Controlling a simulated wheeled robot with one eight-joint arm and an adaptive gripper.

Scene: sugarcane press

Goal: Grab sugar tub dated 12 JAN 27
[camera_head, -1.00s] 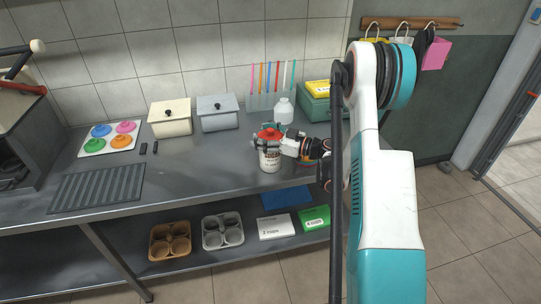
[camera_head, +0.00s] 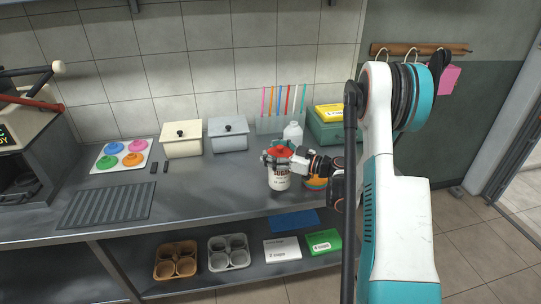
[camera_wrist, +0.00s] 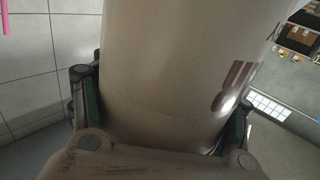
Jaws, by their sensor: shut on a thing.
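The sugar tub (camera_head: 279,182) is a white cylinder with dark lettering reading SUGAR and a red top, upright near the counter's front edge. Its smaller print is too small to read, so I cannot tell its date. My gripper (camera_head: 277,158) reaches in from the right and is shut around its upper part. In the wrist view the pale side of the tub (camera_wrist: 180,65) fills the middle, with a finger on each side and a dark red printed mark at right. I cannot tell whether its base touches the counter.
An orange and yellow object (camera_head: 317,183) sits close right of the tub, partly behind my gripper. A white bottle (camera_head: 293,133) and a green box (camera_head: 328,128) stand behind. Lidded cream (camera_head: 182,142) and grey (camera_head: 228,137) boxes are at left.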

